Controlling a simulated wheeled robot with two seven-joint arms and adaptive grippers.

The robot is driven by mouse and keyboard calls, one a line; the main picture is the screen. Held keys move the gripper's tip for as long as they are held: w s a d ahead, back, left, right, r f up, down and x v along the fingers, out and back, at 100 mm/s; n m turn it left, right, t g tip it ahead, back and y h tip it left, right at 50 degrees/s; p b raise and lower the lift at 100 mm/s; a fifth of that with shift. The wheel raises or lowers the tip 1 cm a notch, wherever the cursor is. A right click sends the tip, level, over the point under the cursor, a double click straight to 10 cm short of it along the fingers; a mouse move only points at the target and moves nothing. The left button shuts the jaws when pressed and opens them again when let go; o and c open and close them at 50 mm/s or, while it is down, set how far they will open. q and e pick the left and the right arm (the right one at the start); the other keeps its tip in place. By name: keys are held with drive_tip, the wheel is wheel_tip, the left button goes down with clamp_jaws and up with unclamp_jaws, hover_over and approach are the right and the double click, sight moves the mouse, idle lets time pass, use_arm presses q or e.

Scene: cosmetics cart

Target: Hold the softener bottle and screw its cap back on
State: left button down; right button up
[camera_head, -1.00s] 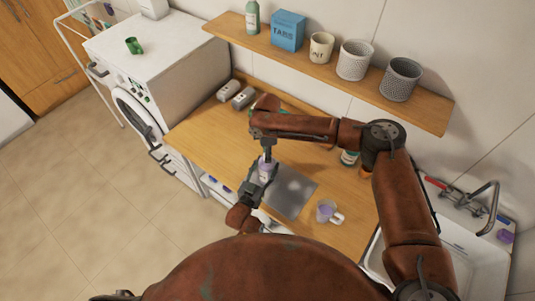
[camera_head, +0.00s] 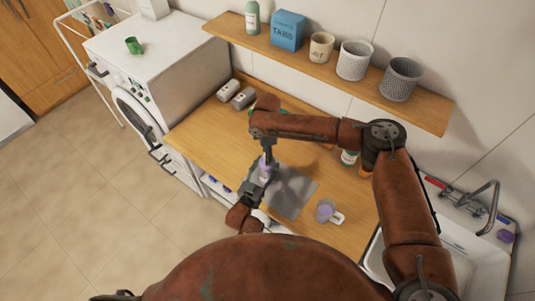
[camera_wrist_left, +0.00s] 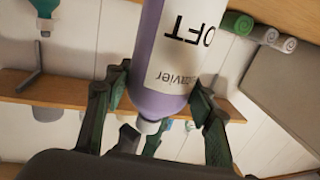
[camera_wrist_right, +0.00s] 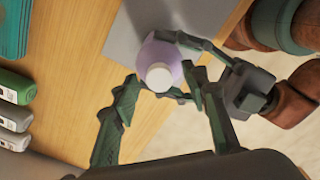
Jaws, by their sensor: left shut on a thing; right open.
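The lilac softener bottle (camera_wrist_left: 165,60) is in my left gripper (camera_wrist_left: 158,92), whose fingers are shut around its sides. In the head view the bottle (camera_head: 265,172) and left gripper (camera_head: 258,186) are by the front edge of the grey mat. A white round cap or neck end (camera_wrist_right: 159,77) tops the bottle in the right wrist view; I cannot tell whether it is seated tight. My right gripper (camera_wrist_right: 160,86) is open, its fingers on either side of the white top. In the head view the right gripper (camera_head: 267,148) is directly above the bottle.
A cup of lilac liquid (camera_head: 326,211) stands right of the grey mat (camera_head: 293,190). Grey-topped containers (camera_head: 242,98) are at the back left of the wooden counter (camera_head: 205,128). Bottles stand behind my right arm. A wall shelf (camera_head: 330,75) is above; the sink (camera_head: 445,255) is right.

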wheel_tip(320, 180, up, 12)
idle(0.4)
drive_tip(key=shift+f, duration=0.1)
use_arm(q)
drive_tip(key=c, duration=0.8)
unclamp_jaws()
drive_tip(key=v, duration=1.2)
